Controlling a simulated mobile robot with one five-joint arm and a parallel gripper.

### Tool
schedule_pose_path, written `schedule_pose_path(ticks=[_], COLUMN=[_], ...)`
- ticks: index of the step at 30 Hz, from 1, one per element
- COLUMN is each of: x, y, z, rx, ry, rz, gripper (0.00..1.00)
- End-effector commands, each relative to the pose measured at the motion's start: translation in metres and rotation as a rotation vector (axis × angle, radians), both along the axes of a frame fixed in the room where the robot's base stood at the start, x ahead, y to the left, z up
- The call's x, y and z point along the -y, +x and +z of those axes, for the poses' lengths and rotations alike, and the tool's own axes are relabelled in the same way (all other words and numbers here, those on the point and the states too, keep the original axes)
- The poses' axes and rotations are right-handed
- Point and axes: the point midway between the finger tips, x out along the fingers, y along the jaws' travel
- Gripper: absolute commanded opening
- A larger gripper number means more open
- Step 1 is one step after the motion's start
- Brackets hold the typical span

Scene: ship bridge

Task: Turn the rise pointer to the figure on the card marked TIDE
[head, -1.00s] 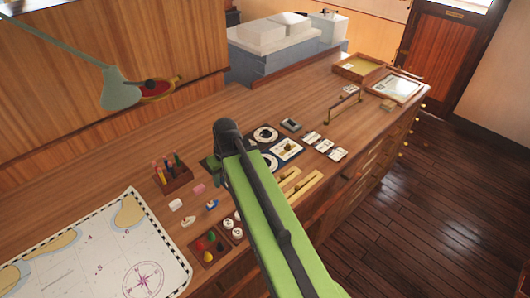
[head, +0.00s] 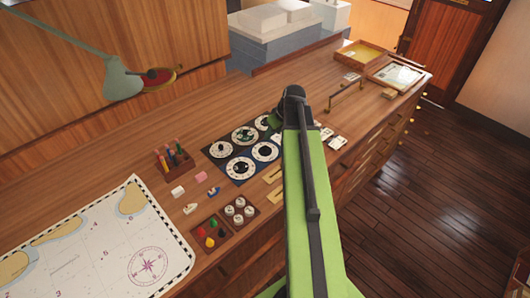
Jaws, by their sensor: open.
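A dark panel (head: 217,151) on the wooden counter carries several round white dials with dark centres. One dial (head: 239,168) is at the near left, another (head: 265,151) at the near right, and a third (head: 244,135) behind them. I cannot tell which bears the rise pointer, and no figures are readable. Small white cards (head: 337,143) lie right of my arm; their print is too small to read, so I cannot pick out the TIDE card. My arm reaches over the panel's right end and hides part of it. My gripper's jaws are hidden behind the arm.
A chart (head: 95,245) covers the counter at left. A peg rack (head: 175,160), small blocks and trays of coloured pieces (head: 211,233) stand near the panel. A lamp (head: 122,80) hangs at upper left. A brass rail (head: 346,95) and shallow trays (head: 360,54) are at right.

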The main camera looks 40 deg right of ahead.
Motion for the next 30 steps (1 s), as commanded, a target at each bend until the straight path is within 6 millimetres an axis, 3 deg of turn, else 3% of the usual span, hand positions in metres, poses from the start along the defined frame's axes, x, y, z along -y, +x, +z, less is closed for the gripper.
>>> schedule_pose_path(ticks=[1,13,17,25,30], x=[0.000,-0.002,-0.003,-0.003,-0.003], y=[0.006,0.038,0.044,0.045,0.044], z=[-0.023,-0.101,-0.111,-0.109,-0.109], rx=[0.000,-0.001,0.000,0.000,0.000], ry=[0.000,0.000,0.001,0.001,0.000], rz=[0.001,0.000,-0.002,-0.002,-0.002], gripper=[0.43,0.43,0.43,0.43,0.22])
